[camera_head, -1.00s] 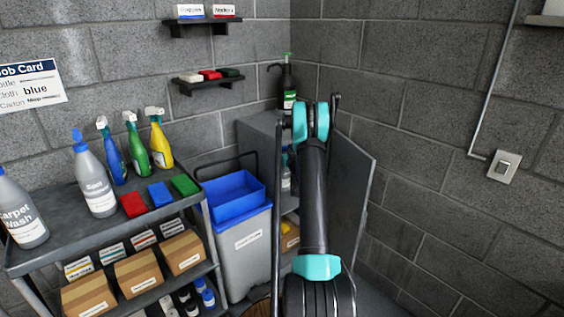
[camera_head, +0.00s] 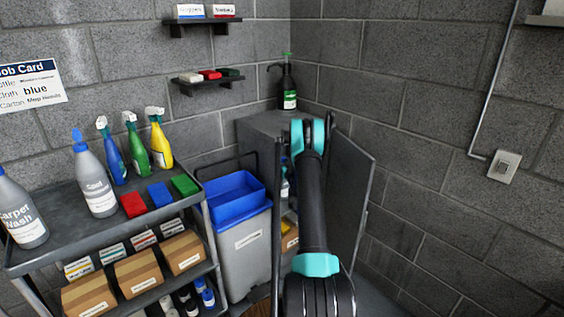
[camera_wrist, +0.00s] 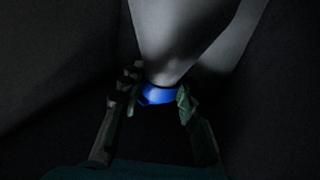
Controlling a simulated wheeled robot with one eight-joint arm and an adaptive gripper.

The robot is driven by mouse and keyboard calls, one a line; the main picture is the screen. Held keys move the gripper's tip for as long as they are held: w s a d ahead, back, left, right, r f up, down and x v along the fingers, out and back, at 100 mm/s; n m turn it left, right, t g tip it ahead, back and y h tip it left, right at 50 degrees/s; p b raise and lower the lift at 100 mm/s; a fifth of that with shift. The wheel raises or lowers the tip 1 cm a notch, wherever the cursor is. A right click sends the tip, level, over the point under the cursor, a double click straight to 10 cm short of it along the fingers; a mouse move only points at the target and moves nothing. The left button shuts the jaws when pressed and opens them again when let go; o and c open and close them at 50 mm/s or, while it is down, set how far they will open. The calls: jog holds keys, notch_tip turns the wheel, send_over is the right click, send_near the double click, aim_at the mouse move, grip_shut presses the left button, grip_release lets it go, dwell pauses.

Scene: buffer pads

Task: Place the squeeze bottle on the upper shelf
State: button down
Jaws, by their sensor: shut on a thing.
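In the wrist view the two fingers of my gripper (camera_wrist: 157,98) are shut on a blue cap or collar (camera_wrist: 157,94). A pale tapered body, seemingly the squeeze bottle (camera_wrist: 170,45), joins it and widens towards the top of the picture. The surroundings there are very dark. In the head view my arm hides my gripper, in front of the open grey cabinet (camera_head: 262,127). A pale bottle (camera_head: 284,190) shows partly inside the cabinet beside my arm. I cannot tell whether it is the held one. The cabinet's inner shelves are mostly hidden.
The open cabinet door (camera_head: 350,190) stands right of my arm. A grey bin (camera_head: 245,250) with a blue tray (camera_head: 234,190) stands left of it. A dark pump bottle (camera_head: 288,88) stands on the cabinet. A cart (camera_head: 70,205) with several bottles is at left; wall shelves (camera_head: 205,28) hang above.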

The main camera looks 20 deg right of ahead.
jog(key=c, duration=1.1)
grip_release()
jog(key=shift+f, duration=0.1)
